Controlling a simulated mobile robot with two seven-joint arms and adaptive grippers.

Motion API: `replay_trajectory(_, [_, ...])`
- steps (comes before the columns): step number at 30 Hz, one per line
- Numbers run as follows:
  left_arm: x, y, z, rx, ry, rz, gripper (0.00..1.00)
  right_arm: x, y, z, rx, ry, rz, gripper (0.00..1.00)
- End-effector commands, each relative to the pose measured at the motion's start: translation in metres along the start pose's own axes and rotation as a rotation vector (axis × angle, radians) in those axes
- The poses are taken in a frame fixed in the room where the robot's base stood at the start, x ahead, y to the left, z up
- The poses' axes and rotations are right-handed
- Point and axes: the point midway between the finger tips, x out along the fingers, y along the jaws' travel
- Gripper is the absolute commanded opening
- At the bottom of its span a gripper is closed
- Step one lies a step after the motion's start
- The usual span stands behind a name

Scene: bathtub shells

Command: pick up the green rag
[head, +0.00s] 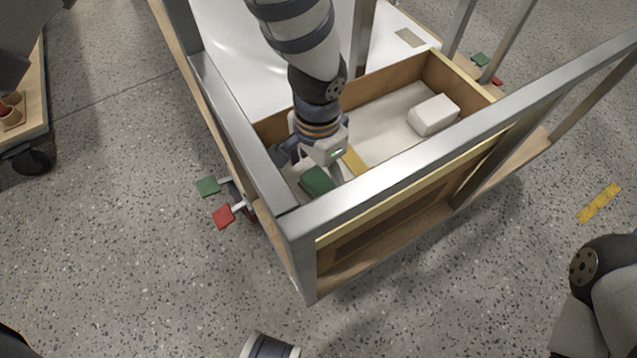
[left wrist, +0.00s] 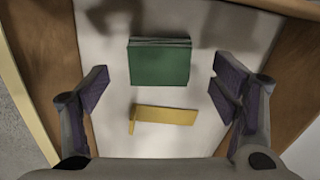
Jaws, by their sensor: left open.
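The green rag (head: 317,181) is a folded block in the wooden tray (head: 380,82), near its left end. In the left wrist view the green rag (left wrist: 160,62) lies flat on the pale tray floor, ahead of and between the spread fingers. My left gripper (head: 318,168) reaches down into the tray beside the rag. Its fingers (left wrist: 162,88) are open, with nothing between them touching, and the rag appears below or beyond the fingertips. The arm and gripper hide part of the tray in the head view. My right gripper is not in view.
A yellow piece (left wrist: 165,116) lies near the rag; it also shows in the head view (head: 352,160). A white block (head: 433,114) sits at the tray's right end. A metal frame (head: 420,148) and wooden walls surround the tray. Red and green tabs stick out at left.

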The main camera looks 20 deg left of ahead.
Motion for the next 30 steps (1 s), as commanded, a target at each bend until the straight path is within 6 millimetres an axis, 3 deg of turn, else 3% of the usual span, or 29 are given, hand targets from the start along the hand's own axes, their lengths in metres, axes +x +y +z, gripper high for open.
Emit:
replay_trajectory(1, [0.017,0.001,0.002,0.001,-0.008,0.003,0.80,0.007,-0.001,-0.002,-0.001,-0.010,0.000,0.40])
replay_trajectory(4, [0.033,0.001,0.002,0.001,-0.006,0.002,0.80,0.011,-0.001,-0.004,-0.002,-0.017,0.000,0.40])
replay_trajectory(10, [0.032,0.000,0.001,0.001,-0.002,0.001,0.80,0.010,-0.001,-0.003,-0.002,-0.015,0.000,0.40])
replay_trajectory(17, [0.032,0.000,0.001,0.001,-0.002,0.001,0.29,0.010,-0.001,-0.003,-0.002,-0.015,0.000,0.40])
replay_trajectory(26, [0.030,0.000,0.001,0.000,-0.002,0.001,0.29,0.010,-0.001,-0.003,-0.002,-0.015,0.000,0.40])
replay_trajectory(30, [0.015,0.000,0.000,0.000,0.002,0.000,0.29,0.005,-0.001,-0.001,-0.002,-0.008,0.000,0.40])
